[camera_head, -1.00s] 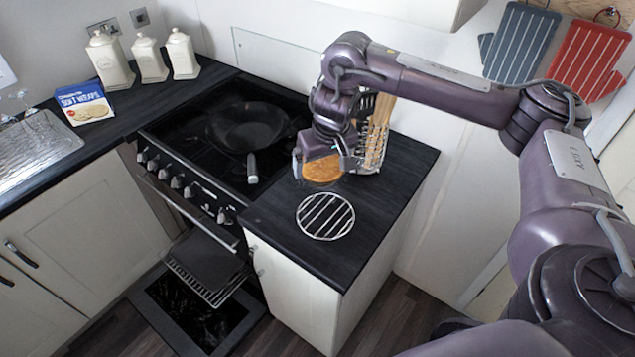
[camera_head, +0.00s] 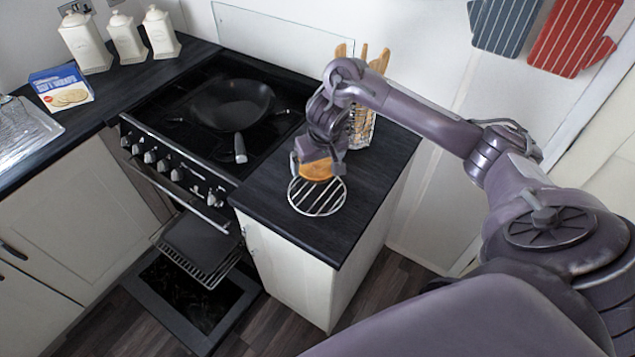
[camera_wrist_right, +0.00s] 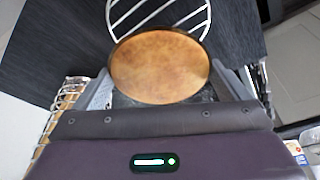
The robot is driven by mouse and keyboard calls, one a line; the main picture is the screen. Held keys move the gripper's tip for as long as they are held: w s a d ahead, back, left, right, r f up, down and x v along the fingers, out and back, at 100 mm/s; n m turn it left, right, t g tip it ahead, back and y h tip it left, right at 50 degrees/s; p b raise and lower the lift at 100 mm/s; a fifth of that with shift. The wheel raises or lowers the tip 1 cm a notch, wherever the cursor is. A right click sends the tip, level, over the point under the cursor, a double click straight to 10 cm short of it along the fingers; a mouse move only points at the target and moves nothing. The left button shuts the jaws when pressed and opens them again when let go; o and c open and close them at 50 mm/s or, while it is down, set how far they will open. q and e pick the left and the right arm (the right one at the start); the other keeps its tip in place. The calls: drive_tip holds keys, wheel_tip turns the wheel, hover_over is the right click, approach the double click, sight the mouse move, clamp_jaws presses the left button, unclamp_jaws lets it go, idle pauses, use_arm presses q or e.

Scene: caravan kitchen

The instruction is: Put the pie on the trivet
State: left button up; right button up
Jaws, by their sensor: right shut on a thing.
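The pie (camera_head: 317,169) is round and golden brown. My right gripper (camera_head: 318,165) is shut on it and holds it over the far part of the trivet. In the right wrist view the pie (camera_wrist_right: 159,67) sits between the two fingers of the gripper (camera_wrist_right: 158,85) and overlaps the near part of the trivet (camera_wrist_right: 165,12). I cannot tell whether the pie touches the trivet. The trivet (camera_head: 318,207) is a round wire rack lying on the dark counter, its near part uncovered. My left gripper is not in view.
A wire utensil holder (camera_head: 362,125) with wooden tools stands behind the gripper. A frying pan (camera_head: 232,104) is on the stove to the left. The oven door (camera_head: 190,300) is open below. The counter (camera_head: 345,235) in front of the trivet is clear.

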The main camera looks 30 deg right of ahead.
sight(319, 166)
drive_tip(key=x, duration=0.2)
drive_tip(key=b+x, duration=0.1)
drive_tip(key=shift+s+a+f, duration=0.1)
drive_tip(key=shift+s+f, duration=0.2)
drive_tip(key=shift+f, duration=0.2)
wheel_tip(319, 166, down, 4)
drive_tip(key=b, duration=0.3)
drive_tip(key=shift+s+r, duration=0.1)
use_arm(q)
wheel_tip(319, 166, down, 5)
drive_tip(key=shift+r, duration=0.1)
use_arm(e)
drive_tip(key=o, duration=0.8)
drive_tip(key=shift+c, duration=0.2)
